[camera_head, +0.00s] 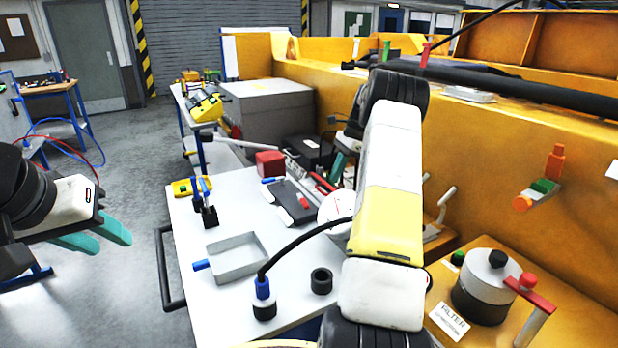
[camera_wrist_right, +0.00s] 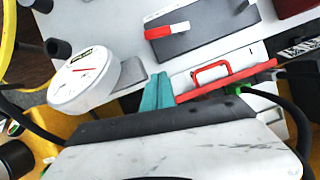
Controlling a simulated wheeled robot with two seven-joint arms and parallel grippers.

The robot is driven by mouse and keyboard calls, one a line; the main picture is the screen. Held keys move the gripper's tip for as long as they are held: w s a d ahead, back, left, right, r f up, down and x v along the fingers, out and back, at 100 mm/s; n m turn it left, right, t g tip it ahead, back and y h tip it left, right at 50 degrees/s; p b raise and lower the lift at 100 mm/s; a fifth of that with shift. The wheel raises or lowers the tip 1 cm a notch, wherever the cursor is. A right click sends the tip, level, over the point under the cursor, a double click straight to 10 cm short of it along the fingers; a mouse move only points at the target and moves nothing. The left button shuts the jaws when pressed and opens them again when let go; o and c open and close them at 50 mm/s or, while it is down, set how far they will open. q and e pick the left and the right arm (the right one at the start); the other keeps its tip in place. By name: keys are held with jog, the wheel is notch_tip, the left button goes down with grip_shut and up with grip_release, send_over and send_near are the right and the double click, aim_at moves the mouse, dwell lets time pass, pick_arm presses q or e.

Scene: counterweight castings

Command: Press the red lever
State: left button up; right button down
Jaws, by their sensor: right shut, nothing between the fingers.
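A long flat red lever-like bar (camera_wrist_right: 225,80) lies just right of my right gripper (camera_wrist_right: 157,92) in the right wrist view. The teal fingers of that gripper are shut with nothing between them, very near the bar's left end; I cannot tell if they touch. In the head view the right gripper (camera_head: 340,166) is partly hidden behind my right arm, with red parts (camera_head: 321,183) beside it. Another upright red handle (camera_head: 426,54) stands on the yellow machine's far edge. My left gripper (camera_head: 96,238) is open and empty over the floor at left.
A white table holds a grey tray (camera_head: 236,257), a red block (camera_head: 269,164) and a dark plate (camera_head: 293,203). A white gauge (camera_wrist_right: 84,80) stands left of my right fingers. A filter canister (camera_head: 487,285) with a red-knobbed arm (camera_head: 528,282) stands at right. A black hose crosses the table.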

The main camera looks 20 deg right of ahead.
aim_at(303, 200)
jog(key=x, duration=0.7)
jog(key=shift+a+f, duration=0.1)
jog(key=shift+f, duration=0.1)
jog(key=a, duration=0.3)
jog(key=shift+a+f, duration=0.15)
jog(key=shift+f, duration=0.05)
jog(key=shift+w+a, duration=0.1)
jog(key=shift+a, duration=0.35)
